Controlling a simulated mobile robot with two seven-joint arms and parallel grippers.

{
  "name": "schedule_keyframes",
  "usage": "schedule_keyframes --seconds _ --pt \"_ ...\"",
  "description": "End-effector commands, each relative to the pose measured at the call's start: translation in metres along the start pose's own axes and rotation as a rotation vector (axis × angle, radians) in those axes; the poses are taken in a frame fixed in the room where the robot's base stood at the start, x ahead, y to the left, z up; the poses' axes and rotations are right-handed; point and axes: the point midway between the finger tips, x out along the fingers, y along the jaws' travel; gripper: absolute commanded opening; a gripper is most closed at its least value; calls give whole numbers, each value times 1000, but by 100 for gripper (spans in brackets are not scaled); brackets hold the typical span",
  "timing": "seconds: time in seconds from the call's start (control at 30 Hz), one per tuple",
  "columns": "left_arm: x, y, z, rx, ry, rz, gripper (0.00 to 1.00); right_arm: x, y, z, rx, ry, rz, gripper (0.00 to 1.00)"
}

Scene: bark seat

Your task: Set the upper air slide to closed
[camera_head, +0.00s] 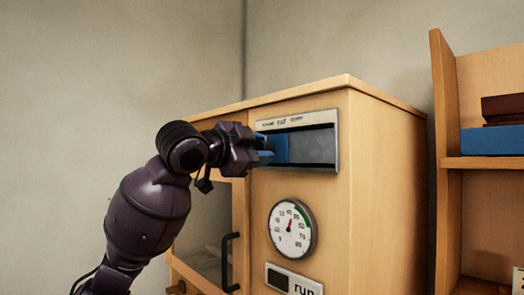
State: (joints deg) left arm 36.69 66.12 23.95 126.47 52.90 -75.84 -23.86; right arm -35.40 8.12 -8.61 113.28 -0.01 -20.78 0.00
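The upper air slide is a blue plate (281,148) at the left end of a grey slot (315,147) in a metal panel (330,117) high on the front of a wooden cabinet. Small lettering runs along the panel's top edge, too small to read surely. The slot is bare to the right of the blue plate. My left gripper (262,148) is at the blue plate's left side, its fingers pointing right. Its fingertips overlap the blue parts, so I cannot tell whether they grip or only touch. My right gripper is not in view.
Below the panel are a round dial gauge (292,229) and a sign reading "run" (294,281). A glazed door with a black handle (230,262) is at the left. A wooden shelf (487,162) with a blue item (492,141) stands at the right.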

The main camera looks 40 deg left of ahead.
Motion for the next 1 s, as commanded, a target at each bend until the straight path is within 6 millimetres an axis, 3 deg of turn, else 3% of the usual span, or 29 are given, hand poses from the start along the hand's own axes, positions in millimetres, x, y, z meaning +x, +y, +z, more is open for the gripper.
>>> schedule_keyframes --seconds 0.03,0.13,0.53,1.0 --pt "0 -1 0 -1 -1 -2 43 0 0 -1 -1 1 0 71" --pt "0 -1 0 -1 0 -1 58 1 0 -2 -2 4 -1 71" --pt "-7 0 0 1 2 -2 58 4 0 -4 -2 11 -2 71" --pt "-82 1 1 1 0 -2 58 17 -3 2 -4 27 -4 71"
